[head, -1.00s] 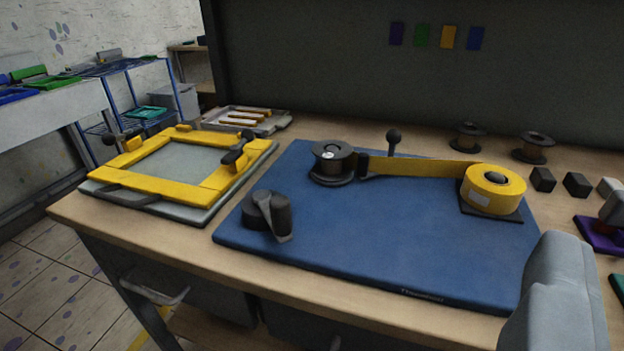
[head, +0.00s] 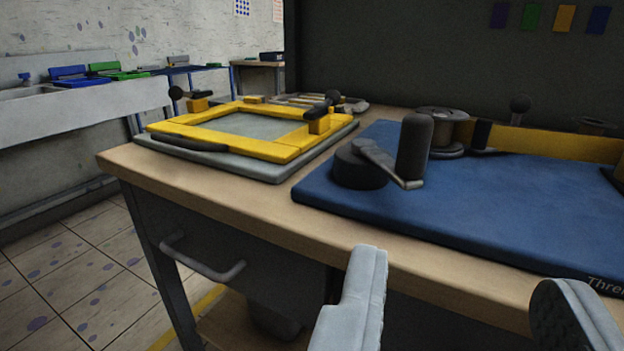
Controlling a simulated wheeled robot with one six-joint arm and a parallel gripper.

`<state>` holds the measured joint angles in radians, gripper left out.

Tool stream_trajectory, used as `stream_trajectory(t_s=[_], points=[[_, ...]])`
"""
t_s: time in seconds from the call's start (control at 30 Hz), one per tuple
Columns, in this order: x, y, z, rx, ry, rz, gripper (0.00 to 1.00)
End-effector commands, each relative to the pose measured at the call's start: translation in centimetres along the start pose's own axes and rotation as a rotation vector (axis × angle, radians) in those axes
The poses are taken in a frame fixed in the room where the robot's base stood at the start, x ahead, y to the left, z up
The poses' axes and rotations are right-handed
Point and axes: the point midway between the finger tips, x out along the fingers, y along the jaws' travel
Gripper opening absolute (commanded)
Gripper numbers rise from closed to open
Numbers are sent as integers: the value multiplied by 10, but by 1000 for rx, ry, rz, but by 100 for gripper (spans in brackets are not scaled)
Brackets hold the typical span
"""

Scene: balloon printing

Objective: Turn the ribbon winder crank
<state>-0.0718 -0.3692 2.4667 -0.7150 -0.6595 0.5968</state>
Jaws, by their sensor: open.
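The ribbon winder crank (head: 392,165) stands at the left front of the blue mat (head: 490,195). It has a dark round base, a grey arm pointing toward the front right, and an upright dark handle (head: 415,147).
A yellow frame (head: 185,131) on a grey board lies at the left of the wooden table (head: 240,196). A black knob (head: 521,104) stands behind the ribbon. A drawer handle (head: 200,260) juts from the table's front. The floor at left is clear.

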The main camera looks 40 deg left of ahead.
Motion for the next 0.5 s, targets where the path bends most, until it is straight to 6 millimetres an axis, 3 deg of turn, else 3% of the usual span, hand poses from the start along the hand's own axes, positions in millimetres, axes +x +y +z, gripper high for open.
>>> stream_trajectory(t_s=[0.27,0.5], points=[[15,-3,5,7,-3,-22,41],[46,-4,6,7,-4,-22,41]])
